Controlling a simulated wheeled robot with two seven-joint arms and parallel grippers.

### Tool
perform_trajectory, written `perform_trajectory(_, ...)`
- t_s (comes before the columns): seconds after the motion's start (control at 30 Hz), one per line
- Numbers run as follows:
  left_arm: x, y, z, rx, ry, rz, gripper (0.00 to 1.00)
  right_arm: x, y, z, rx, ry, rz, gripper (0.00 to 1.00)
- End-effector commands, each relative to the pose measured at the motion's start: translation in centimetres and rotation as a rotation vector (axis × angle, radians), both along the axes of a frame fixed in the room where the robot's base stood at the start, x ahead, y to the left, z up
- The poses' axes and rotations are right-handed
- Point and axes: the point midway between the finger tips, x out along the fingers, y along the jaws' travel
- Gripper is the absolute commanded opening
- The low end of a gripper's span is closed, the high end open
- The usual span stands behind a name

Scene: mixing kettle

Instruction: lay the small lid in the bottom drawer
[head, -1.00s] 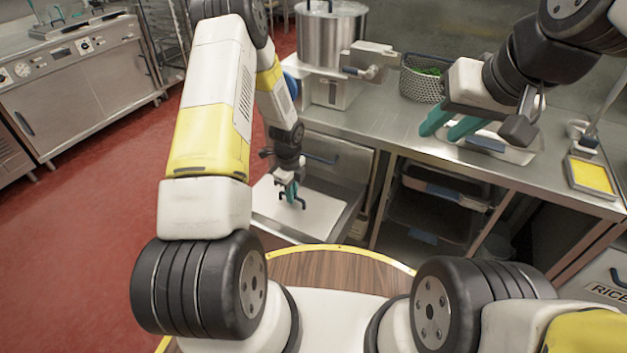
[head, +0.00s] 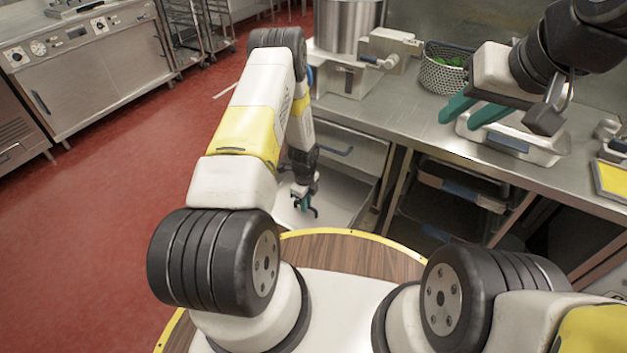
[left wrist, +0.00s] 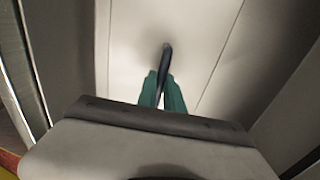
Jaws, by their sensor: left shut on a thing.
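The lid is inside or just over the open bottom drawer (head: 362,208), under the counter at the left end. I cannot tell whether it touches the drawer floor. My left arm hides part of the lid and drawer. My right gripper (head: 458,114) is open and empty above the counter.
A steel kettle (head: 347,25) stands on the counter (head: 400,120) above the drawer. A perforated basket (head: 443,75) with green contents and a pale tray (head: 540,145) are near my right gripper. Dark shelf bins (head: 450,195) are right of the drawer. Red floor is free at left.

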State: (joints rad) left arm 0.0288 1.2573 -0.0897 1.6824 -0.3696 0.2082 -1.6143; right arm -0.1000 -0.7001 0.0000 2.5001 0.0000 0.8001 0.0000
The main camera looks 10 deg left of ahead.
Motion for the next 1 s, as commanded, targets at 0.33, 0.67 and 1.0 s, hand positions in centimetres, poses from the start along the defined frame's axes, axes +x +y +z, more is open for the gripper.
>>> perform_trajectory(0.33,0.1,0.0,-2.0,-0.001,-0.002,0.001,0.0,0.0,0.0,0.0,0.0,0.0,0.0,0.34)
perform_trajectory(0.67,0.0,0.0,-2.3,0.0,0.0,0.002,0.33,0.0,0.0,0.0,0.0,0.0,0.0,0.34)
perform_trajectory(1.0,0.1,0.0,-1.7,0.0,-0.001,0.001,0.33,0.0,0.0,0.0,0.0,0.0,0.0,0.34)
